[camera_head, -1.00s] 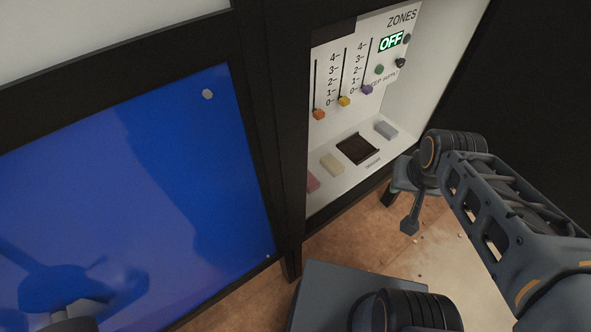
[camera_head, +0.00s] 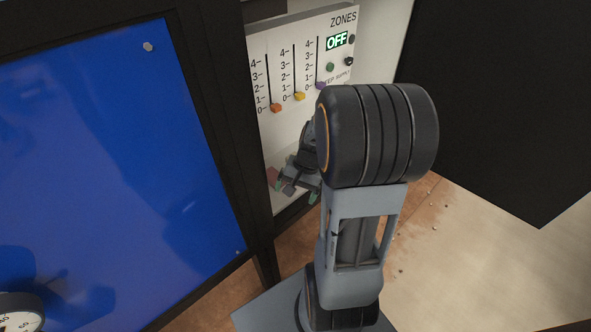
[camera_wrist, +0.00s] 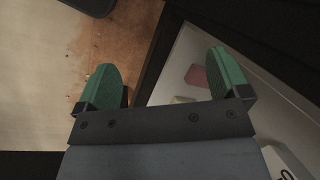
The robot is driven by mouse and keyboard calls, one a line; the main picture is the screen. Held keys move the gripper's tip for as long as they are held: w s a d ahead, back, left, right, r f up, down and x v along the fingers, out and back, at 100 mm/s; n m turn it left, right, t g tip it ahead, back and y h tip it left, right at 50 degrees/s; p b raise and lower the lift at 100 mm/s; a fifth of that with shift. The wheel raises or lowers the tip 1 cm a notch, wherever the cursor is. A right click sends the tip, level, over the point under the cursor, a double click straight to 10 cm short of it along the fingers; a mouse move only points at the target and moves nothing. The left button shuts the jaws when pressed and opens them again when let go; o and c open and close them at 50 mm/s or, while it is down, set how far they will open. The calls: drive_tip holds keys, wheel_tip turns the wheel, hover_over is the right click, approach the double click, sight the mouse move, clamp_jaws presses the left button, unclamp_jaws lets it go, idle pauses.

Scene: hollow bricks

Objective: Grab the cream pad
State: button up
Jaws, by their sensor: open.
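The cream pad (camera_wrist: 183,100) shows in the wrist view as a small pale edge on the white shelf, mostly hidden behind my gripper's crossbar. In the head view it is hidden behind my arm and gripper. My gripper (camera_wrist: 163,80) is open, its two green fingertips wide apart with nothing between them that I can see held. In the head view my gripper (camera_head: 297,190) is at the front of the shelf, below the sliders. A pink pad (camera_wrist: 197,76) lies beside the right fingertip in the wrist view.
The white panel with orange (camera_head: 277,108) and yellow (camera_head: 299,96) sliders and an OFF display (camera_head: 337,41) stands behind the shelf. A black frame post (camera_head: 228,130) and blue panel (camera_head: 110,170) are on the left. A dark panel (camera_head: 490,110) is at right.

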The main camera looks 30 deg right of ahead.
drive_tip(key=w+d+f+m+t+y+b, duration=0.1)
drive_tip(key=w+d+f+m+t+b, duration=0.1)
drive_tip(key=w+d+f+m+t, duration=0.45)
drive_tip(key=w+d+f+m+t+y+b, duration=0.1)
drive_tip(key=d+f+m+t+b, duration=0.2)
drive_tip(key=d+f+m, duration=0.7)
drive_tip(key=w+d+r+m+t+h, duration=0.3)
drive_tip(key=m, duration=0.5)
drive_tip(key=x, duration=0.8)
drive_tip(key=shift+w+d+r, duration=0.1)
drive_tip(key=shift+d+r, duration=0.05)
drive_tip(key=shift+d, duration=0.1)
drive_tip(key=shift+x, duration=3.05)
drive_tip(key=c, duration=1)
